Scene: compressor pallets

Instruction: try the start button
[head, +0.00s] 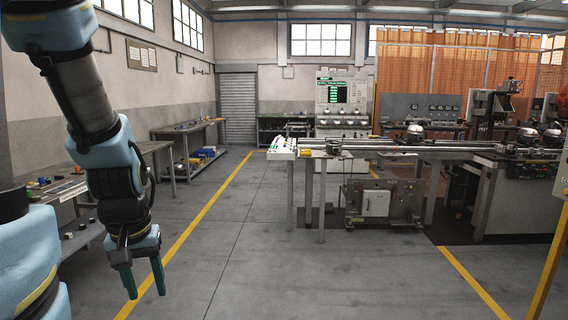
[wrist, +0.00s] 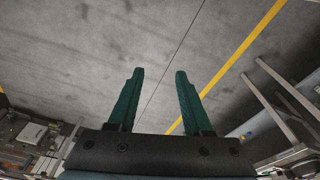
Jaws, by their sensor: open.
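My gripper (head: 146,294) hangs at the lower left in the head view, pointing down over bare floor. Its two green fingers are apart with nothing between them; the wrist view also shows the open fingers (wrist: 160,72) above grey floor. A small sloped white panel (head: 282,148) with several coloured buttons sits at the left end of the conveyor line, well away from my gripper. The buttons are too small to tell which is the start button. A tall grey cabinet (head: 341,92) with a green-lit display stands behind it.
The conveyor (head: 400,149) carries compressors and runs right. A low unit with a white box (head: 376,203) stands beneath it. Workbenches line the left wall; a bench (head: 60,190) is close behind my arm. The floor (head: 240,240) between is clear, with yellow lines. A yellow post (head: 552,250) stands right.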

